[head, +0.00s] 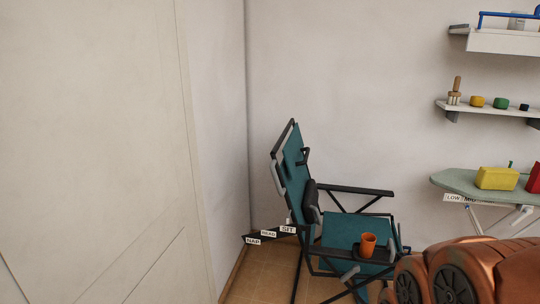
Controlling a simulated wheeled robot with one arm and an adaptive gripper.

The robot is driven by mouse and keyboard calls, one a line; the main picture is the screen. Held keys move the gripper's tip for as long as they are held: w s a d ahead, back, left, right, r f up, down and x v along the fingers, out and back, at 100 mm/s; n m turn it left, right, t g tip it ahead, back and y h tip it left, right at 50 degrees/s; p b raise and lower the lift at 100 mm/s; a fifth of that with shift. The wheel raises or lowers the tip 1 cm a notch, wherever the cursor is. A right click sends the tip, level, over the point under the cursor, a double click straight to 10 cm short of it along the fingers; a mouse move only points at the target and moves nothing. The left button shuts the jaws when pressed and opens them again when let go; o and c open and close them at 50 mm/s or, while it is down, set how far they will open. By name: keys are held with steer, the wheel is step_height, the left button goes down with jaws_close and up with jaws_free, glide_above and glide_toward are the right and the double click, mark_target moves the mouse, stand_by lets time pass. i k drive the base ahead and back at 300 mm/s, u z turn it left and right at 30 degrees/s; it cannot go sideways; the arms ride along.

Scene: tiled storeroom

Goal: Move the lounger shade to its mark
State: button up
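The lounger (340,232) is a teal folding chair with a black frame, standing by the back wall near the corner. Its backrest (292,180) leans back to the left, with a small black handle (303,157) near the top. I cannot clearly tell which panel is the shade. White labels reading NAP (253,241), READ (268,234) and SIT (287,229) sit along a dark bar at the lounger's left. My gripper is not in view; only copper-coloured parts of my arm show at the bottom right.
An orange cup (368,245) stands at the lounger's near side. An ironing board (455,182) with a yellow item (497,178) is at the right, labelled LOW and MID. Wall shelves (490,108) hold small objects. A pale door (90,150) fills the left. Little tiled floor (262,285) shows.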

mark_target(292, 150)
steer(key=z, duration=0.35)
steer(key=i, duration=0.65)
steer(key=z, duration=0.6)
steer(key=i, duration=0.65)
steer(key=u, duration=0.95)
steer(key=i, duration=1.05)
steer(key=u, duration=0.25)
